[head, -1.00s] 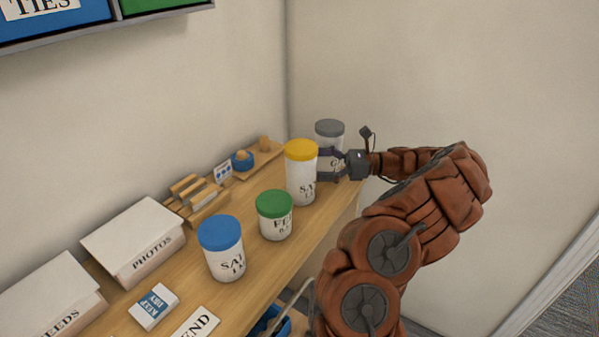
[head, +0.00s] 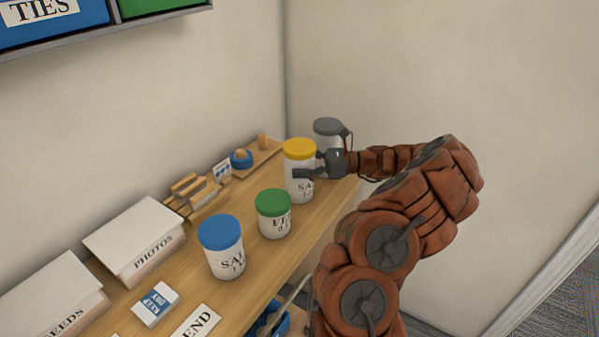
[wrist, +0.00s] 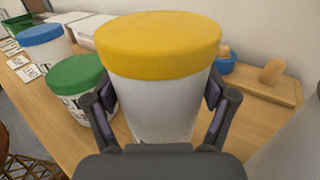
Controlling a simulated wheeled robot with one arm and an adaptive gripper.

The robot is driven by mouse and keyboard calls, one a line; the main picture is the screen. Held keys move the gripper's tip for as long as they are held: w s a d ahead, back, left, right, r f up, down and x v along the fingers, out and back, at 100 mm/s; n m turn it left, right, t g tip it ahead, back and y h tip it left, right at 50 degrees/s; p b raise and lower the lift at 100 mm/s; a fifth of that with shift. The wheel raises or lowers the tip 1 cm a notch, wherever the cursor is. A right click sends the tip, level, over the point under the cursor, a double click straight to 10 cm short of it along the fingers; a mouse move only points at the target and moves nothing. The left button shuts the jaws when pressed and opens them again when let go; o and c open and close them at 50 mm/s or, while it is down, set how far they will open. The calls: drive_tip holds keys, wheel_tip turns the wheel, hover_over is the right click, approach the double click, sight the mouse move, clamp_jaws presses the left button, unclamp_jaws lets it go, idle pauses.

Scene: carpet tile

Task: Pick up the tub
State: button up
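A white tub with a yellow lid (head: 299,150) stands upright on the wooden shelf in the head view. In the wrist view the same yellow-lidded tub (wrist: 158,55) fills the middle. My gripper (head: 308,169) is at this tub's right side in the head view, one finger across its front; the other finger is hidden there. In the wrist view my gripper (wrist: 160,97) is open, a dark finger on each side of the tub; firm contact does not show. Similar tubs have a green lid (head: 273,202), a blue lid (head: 220,232) and a grey lid (head: 327,127).
The green tub (wrist: 80,90) is close beside my left finger in the wrist view. The grey tub stands behind my gripper in the corner.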

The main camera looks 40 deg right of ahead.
sight(301, 151)
drive_tip(key=c, duration=1.2)
drive_tip(key=shift+r, duration=0.15)
drive_tip(key=shift+r+b, duration=0.5)
drive_tip(key=shift+r, duration=1.05)
drive_tip(key=shift+s+r, duration=0.2)
drive_tip(key=shift+s, duration=0.05)
drive_tip(key=s+b, duration=0.1)
drive_tip(key=s, duration=0.4)
drive_tip(key=s+r+b, duration=0.1)
drive_tip(key=s, duration=0.4)
drive_tip(key=s+b, duration=0.1)
drive_tip(key=s, duration=0.4)
drive_tip(key=shift+s+d+r, duration=0.15)
drive_tip(key=shift+d, duration=0.05)
